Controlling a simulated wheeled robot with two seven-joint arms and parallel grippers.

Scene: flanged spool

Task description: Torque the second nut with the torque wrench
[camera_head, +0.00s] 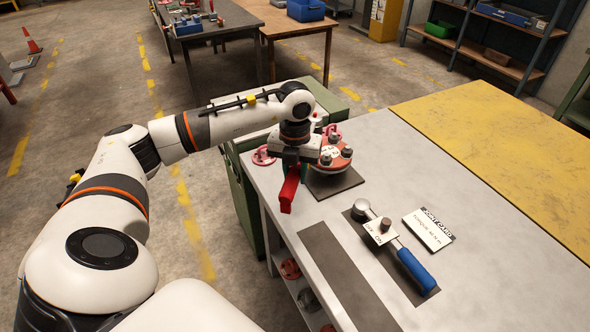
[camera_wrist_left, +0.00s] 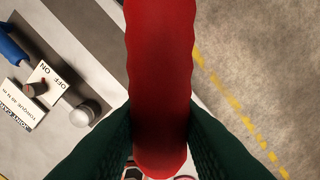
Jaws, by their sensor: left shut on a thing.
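My left gripper (camera_head: 293,170) is shut on a red handle (camera_head: 288,190), beside the flanged spool at the table's left edge. In the left wrist view the red handle (camera_wrist_left: 160,70) runs between the dark green fingers; what it belongs to is hidden. The spool's reddish flange (camera_head: 334,152) bears several dark nuts (camera_head: 347,153); the arm partly covers it. The torque wrench with a blue handle (camera_head: 416,270) lies on a dark mat, apart from my gripper. Its round metal head (camera_wrist_left: 84,115) shows in the left wrist view. My right gripper is not in view.
A white card with a brown knob (camera_head: 384,226) lies across the wrench's shaft. A joint card (camera_head: 429,229) lies to its right. A long dark strip (camera_head: 345,275) lies near the front edge. The yellow surface (camera_head: 500,150) on the right is clear.

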